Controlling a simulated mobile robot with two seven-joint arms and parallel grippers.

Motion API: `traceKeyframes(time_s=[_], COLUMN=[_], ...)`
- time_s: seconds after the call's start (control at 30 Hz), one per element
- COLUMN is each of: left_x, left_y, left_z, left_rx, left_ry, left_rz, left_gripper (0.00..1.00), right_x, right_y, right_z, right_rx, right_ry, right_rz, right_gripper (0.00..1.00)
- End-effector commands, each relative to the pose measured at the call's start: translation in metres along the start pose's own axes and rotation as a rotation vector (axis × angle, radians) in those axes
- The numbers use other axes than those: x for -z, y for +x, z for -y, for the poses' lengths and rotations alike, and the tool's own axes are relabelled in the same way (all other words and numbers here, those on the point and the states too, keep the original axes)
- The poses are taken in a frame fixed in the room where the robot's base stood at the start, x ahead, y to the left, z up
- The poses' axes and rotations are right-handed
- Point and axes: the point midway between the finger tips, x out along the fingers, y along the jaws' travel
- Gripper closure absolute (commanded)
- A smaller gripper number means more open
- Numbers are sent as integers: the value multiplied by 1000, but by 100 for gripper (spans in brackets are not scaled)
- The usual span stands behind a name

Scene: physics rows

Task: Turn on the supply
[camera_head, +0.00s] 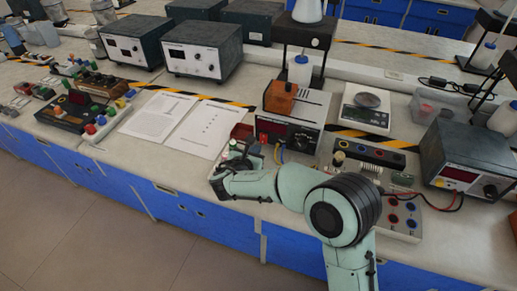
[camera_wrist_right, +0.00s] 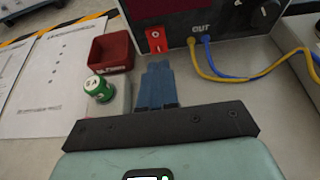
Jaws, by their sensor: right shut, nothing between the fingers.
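Yellow and blue cables leave sockets marked OUT. My right gripper (camera_wrist_right: 158,68) is shut and empty, its blue fingers pointing at the panel just below the switch. A gap seems to remain; contact cannot be told. In the head view my right arm reaches left in front of the supply, and its fingertips are hard to make out. My left gripper is not in view.
A small red tray (camera_wrist_right: 110,52) and a green-topped round item (camera_wrist_right: 98,88) stand close left of the fingers. Printed sheets (camera_head: 175,122) lie further left. A scale (camera_head: 366,108) and another meter box (camera_head: 462,160) stand right.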

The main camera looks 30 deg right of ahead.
Motion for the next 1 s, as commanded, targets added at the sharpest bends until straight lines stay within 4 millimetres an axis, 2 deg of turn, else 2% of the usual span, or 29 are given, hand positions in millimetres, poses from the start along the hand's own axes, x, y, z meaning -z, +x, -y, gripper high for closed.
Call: traceKeyframes(time_s=[0.03,0.2,0.4,0.57,0.87,1.0], left_x=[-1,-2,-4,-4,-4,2], left_y=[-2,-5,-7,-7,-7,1], left_z=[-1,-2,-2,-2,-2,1], left_rx=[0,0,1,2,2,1], left_ry=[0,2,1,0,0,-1], left_rz=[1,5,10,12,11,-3], left_gripper=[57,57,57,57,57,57], right_x=[-2,-1,-1,0,0,8], right_y=[-17,-57,-87,-96,-97,-102], right_z=[-1,-1,-1,0,0,0], right_rx=[-7,-7,-5,-3,-3,-8], right_ry=[1,0,0,0,0,0], right_rz=[-1,-1,-1,-2,-2,-1], right_gripper=[100,100,100,100,100,100])
